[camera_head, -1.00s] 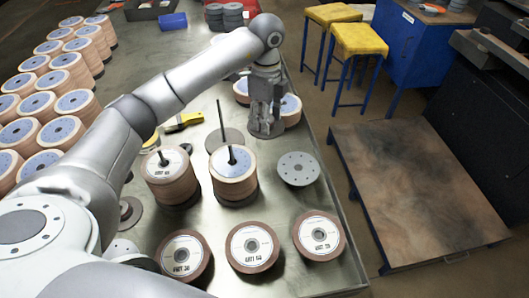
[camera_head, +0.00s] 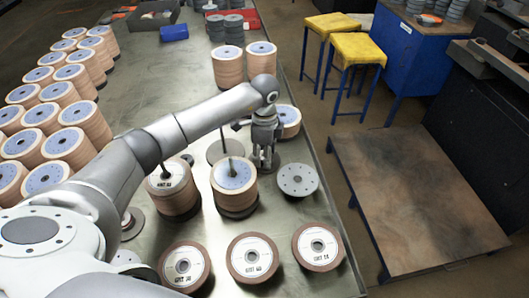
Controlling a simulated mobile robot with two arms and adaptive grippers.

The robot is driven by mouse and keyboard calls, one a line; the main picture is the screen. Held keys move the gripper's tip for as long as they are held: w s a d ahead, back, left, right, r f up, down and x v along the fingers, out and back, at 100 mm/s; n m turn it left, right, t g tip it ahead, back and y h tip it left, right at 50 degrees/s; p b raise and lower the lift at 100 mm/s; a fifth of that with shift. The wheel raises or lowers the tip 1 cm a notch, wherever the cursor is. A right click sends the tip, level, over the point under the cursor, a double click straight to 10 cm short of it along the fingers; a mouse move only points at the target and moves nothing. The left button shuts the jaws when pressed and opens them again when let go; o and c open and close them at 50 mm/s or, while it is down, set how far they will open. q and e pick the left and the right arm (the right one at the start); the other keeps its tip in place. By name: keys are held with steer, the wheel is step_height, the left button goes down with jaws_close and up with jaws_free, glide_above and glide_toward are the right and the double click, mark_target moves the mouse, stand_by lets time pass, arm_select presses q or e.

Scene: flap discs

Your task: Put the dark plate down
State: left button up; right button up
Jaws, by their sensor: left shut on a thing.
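My left gripper (camera_head: 264,157) points down over the metal table. It is shut on the dark plate, which is mostly hidden by the fingers, so I cannot tell whether it touches anything below. A light grey plate with small holes (camera_head: 297,180) lies flat just right of and nearer than the gripper. Left of the gripper is a flat grey round base with an upright post (camera_head: 222,152). In front of it stand two disc stacks on posts, one blue-topped (camera_head: 233,174) and one white-topped (camera_head: 171,184). My right gripper is not in view.
Three labelled discs, left (camera_head: 186,266), middle (camera_head: 253,257) and right (camera_head: 318,246), lie along the near side. Another stack (camera_head: 289,120) stands behind the gripper. Many stacks (camera_head: 62,143) fill the left. The table's right edge (camera_head: 333,200) is close; a low wooden platform (camera_head: 410,195) lies beyond.

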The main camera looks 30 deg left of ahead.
arm_select(q)
steer(key=shift+w+f, duration=0.1)
steer(key=shift+f, duration=0.1)
steer(key=shift+f, duration=0.1)
steer(key=o, duration=1.3)
steer(key=shift+o, duration=0.2)
steer(key=shift+r, duration=0.3)
step_height(320, 180, up, 12)
steer(key=b, duration=0.2)
steer(key=shift+f+b, duration=0.2)
steer(key=shift+b, duration=0.15)
